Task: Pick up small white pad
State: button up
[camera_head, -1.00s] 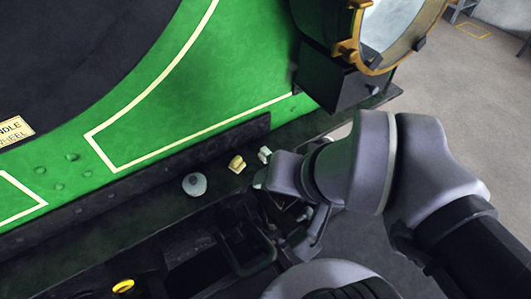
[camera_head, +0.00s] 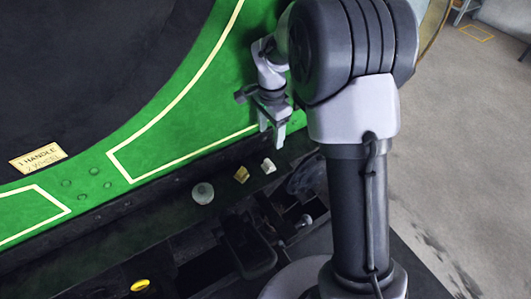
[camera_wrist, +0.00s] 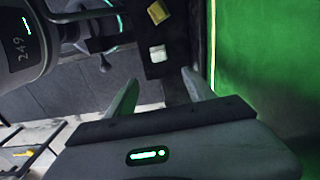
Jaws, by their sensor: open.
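The small white pad (camera_head: 268,165) lies on the dark ledge below the green panel, at the right end of a short row of small items. It also shows in the wrist view (camera_wrist: 158,53), beyond and roughly between my fingertips. My gripper (camera_head: 272,136) points down just above the pad in the head view, with nothing between its fingers. In the wrist view my two fingers (camera_wrist: 160,88) stand apart, and the pad is clear of both.
A yellow block (camera_head: 242,174) sits just left of the pad, and a round pale knob (camera_head: 203,193) is farther left. The green panel (camera_head: 165,125) rises behind the ledge. Dark fittings and a yellow ring (camera_head: 140,285) lie in front.

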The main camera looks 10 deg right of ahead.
jog(key=b, duration=0.2)
send_over(267, 162)
jog(key=d, duration=0.1)
notch_tip(267, 162, down, 9)
jog(key=shift+w+f, duration=0.1)
jog(key=shift+w, duration=0.05)
jog(key=f, duration=0.1)
jog(key=f+b, duration=0.1)
jog(key=f, duration=0.1)
jog(key=a+f+b, duration=0.1)
jog(key=f, duration=0.1)
jog(key=shift+s+f, duration=0.25)
jog(key=shift+s, duration=0.05)
jog(key=shift+d+r, duration=0.1)
grip_shut()
jog(key=shift+r, duration=0.1)
jog(key=shift+r, duration=0.3)
jog(key=r+p, duration=0.1)
jog(key=r, duration=0.2)
jog(key=shift+s, duration=0.2)
jog(key=s+r+p, duration=0.1)
jog(key=s, duration=1.4)
jog(key=shift+s, duration=0.3)
